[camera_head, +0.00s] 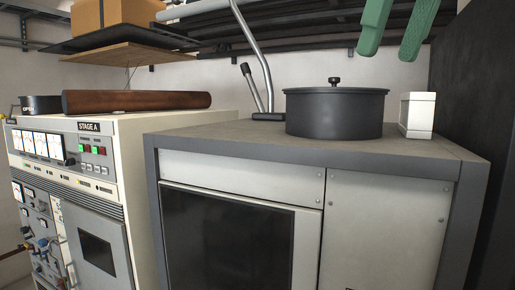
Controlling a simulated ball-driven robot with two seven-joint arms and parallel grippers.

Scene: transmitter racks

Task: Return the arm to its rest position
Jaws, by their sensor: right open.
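My right gripper (388,52) shows at the top right of the head view as two green fingers pointing down. The fingers are apart, with nothing between them. They hang above the grey cabinet top (230,131), over the gap between a dark lidded pot (334,113) and a small white box (417,115), clear of both. The rest of the right arm is out of the picture. My left gripper does not show.
A bent metal rod (256,60) stands on the cabinet left of the pot. Left is a STAGE A rack (125,140) with a brown cylinder (137,101) on top. A shelf with a cardboard box (112,14) and dark pipes run behind. A dark wall (475,75) stands right.

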